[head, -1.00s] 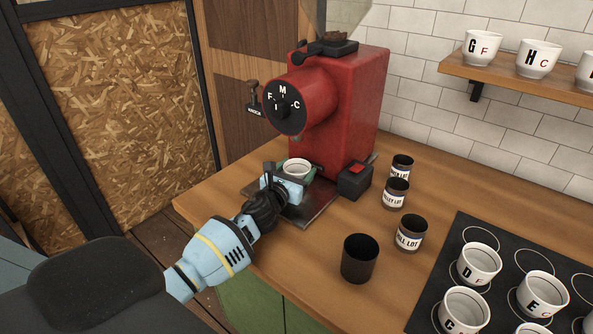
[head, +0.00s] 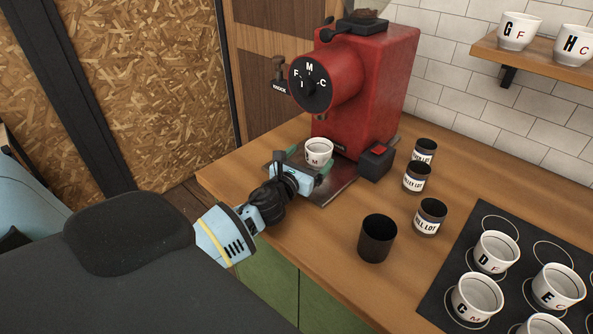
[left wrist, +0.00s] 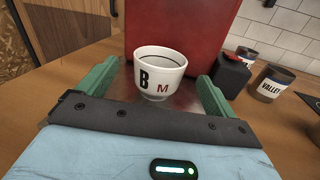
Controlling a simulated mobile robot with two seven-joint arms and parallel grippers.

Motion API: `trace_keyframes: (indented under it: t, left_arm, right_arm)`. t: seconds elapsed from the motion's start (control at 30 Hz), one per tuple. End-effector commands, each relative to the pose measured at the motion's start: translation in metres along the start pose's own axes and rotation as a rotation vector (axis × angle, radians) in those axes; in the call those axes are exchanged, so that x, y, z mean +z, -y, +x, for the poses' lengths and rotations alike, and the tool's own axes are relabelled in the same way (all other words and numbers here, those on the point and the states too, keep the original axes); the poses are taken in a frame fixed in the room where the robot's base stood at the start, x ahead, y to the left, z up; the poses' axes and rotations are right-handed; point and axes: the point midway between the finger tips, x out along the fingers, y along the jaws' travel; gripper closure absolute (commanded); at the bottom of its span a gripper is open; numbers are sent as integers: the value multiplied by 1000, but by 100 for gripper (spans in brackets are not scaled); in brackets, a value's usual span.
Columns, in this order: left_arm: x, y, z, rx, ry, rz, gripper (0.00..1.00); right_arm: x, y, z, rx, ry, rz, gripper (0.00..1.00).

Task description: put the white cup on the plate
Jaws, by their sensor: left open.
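The white cup (head: 319,150), marked B and M, appears to stand upright on the dark metal plate (head: 338,188) at the foot of the red grinder. The cup also shows in the left wrist view (left wrist: 159,72), with its rim up. My left gripper (head: 308,164) is open at the front of the cup. Its green fingers lie to either side of the cup, with visible gaps. In the left wrist view the plate (left wrist: 195,107) shows beneath and around the cup. My right gripper is not in view.
The red grinder (head: 372,90) stands just behind the cup. A small black box (head: 376,163), labelled canisters (head: 416,178) and a black tumbler (head: 377,238) are to the right. More white cups stand on a dark mat (head: 440,290) and a wall shelf (head: 545,65).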

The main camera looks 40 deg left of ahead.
Motion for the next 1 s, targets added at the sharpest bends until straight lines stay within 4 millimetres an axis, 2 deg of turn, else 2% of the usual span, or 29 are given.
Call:
trace_keyframes:
  t: [0.03,0.2,0.4,0.6,1.0]
  left_arm:
    - [0,0,-10,-3,0,1,8]
    - [0,0,-38,-2,-1,1,8]
    - [-1,0,-58,-1,-1,0,8]
    - [0,0,-65,-1,0,-1,8]
    - [0,0,-64,0,0,0,8]
  right_arm:
    - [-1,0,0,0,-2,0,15]
    - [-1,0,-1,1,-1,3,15]
    - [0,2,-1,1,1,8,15]
    - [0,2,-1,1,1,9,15]
    - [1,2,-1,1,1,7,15]
